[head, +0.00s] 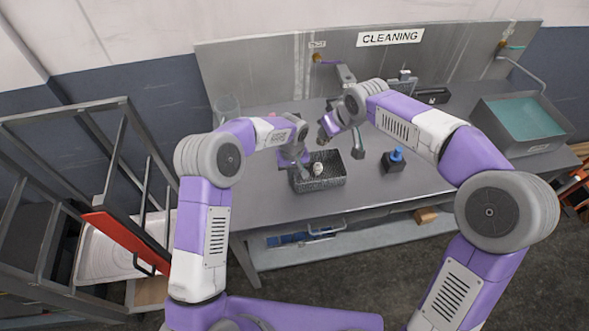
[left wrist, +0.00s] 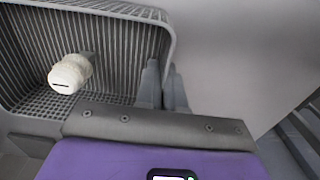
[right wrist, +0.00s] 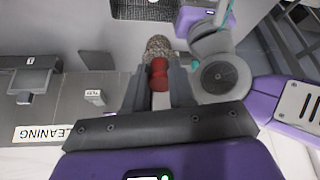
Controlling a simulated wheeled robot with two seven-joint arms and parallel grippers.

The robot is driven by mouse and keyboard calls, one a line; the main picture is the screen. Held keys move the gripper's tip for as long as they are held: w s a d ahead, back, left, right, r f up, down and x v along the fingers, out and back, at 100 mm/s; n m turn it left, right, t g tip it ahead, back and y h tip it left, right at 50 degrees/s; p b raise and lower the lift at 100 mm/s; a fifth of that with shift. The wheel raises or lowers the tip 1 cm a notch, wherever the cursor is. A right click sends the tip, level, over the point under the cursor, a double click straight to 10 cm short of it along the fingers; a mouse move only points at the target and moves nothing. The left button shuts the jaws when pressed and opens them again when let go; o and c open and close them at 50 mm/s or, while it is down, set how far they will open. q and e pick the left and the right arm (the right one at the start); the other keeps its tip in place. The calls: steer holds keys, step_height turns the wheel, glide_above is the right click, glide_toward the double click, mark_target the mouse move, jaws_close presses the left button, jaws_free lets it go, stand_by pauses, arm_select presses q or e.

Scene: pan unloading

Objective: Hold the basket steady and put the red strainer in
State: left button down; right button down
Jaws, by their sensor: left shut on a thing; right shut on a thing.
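The dark wire basket (head: 330,183) stands on the grey table and holds a small whitish part (left wrist: 70,73). My left gripper (head: 299,166) is shut on the basket's side wall; in the left wrist view its fingers (left wrist: 164,85) straddle the rim (left wrist: 150,12). My right gripper (right wrist: 158,80) is shut on the red strainer (right wrist: 158,70), whose brownish, grainy end points away from the palm. In the right wrist view the basket (right wrist: 150,10) lies beyond the strainer, apart from it. In the head view the right gripper is above the table behind the basket, and the strainer is hard to make out.
A blue-topped dark block (head: 394,160) stands right of the basket. A grey bin with a teal inside (head: 522,116) is at the far right. A clear container (head: 228,108) stands at the back left. A metal rack (head: 60,150) is at the left. The table front is clear.

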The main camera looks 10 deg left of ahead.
steer(key=shift+f, duration=0.1)
steer(key=w+f+n+g+y, duration=0.1)
steer(key=n, duration=0.1)
steer(key=w+f+n, duration=0.2)
steer(key=n, duration=0.1)
steer(key=shift+a+g+y, duration=0.2)
steer(key=shift+g+y, duration=0.2)
steer(key=shift+w+a+f+n+g+y, duration=0.1)
steer(key=shift+w+f+n+g, duration=0.15)
steer(key=shift+f+n, duration=0.65)
steer(key=shift+w+d+f+n+g+y, duration=0.15)
steer(key=shift+f+n+g, duration=0.25)
steer(key=shift+f, duration=0.85)
steer(key=shift+w+a+f+n+g+y, duration=0.15)
steer(key=shift+w+f+n+g, duration=0.1)
steer(key=shift+f+n, duration=0.65)
steer(key=shift+f, duration=0.3)
steer(key=shift+f, duration=0.85)
steer(key=c, duration=0.9)
jaws_free()
steer(key=shift+o, duration=0.2)
